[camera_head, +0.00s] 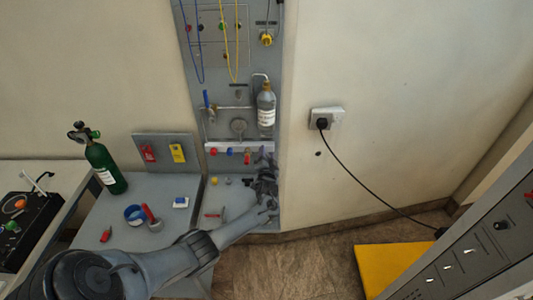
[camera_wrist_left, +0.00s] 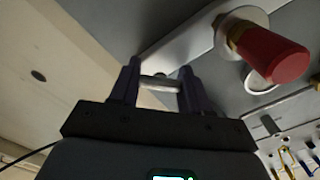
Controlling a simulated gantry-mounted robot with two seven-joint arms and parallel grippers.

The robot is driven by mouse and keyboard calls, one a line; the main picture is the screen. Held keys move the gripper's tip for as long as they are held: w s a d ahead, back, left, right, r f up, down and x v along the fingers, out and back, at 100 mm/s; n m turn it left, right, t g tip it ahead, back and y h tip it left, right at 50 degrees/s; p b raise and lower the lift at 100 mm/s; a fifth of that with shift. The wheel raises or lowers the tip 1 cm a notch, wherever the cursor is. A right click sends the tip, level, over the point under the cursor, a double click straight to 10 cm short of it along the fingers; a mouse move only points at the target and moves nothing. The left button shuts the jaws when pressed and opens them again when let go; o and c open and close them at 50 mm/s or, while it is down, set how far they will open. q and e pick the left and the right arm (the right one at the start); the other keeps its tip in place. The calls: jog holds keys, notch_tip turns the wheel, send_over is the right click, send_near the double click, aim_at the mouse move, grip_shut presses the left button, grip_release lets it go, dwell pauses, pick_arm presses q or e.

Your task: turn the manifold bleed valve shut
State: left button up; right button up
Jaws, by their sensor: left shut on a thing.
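My left gripper (camera_head: 264,182) is at the right end of a pale manifold bar (camera_head: 238,149) on the grey wall panel. In the left wrist view, the two dark fingers of my left gripper (camera_wrist_left: 160,85) are shut on a short pale metal handle (camera_wrist_left: 160,84). This handle is likely part of the bleed valve; its far end and mount are hidden. A red knob (camera_wrist_left: 272,54) on a metal stem stands to the right of the fingers, apart from them. In the head view the gripper and wrist cover the handle. My right gripper is not in view.
A grey bottle (camera_head: 266,108) hangs on the panel above my gripper. A green cylinder (camera_head: 106,168) stands on the left bench, near a blue ring (camera_head: 134,214) and a red-handled tool (camera_head: 151,216). A yellow platform (camera_head: 390,268) lies at lower right. Floor between is clear.

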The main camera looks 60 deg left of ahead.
pick_arm(q)
jog(key=m+p, duration=0.1)
jog(key=m, duration=0.4)
jog(key=shift+r, duration=0.1)
jog(key=shift+m+p, duration=0.6)
jog(key=shift+m, duration=1.1)
jog(key=o, duration=1.1)
jog(key=shift+c, duration=0.2)
jog(key=shift+d, duration=0.1)
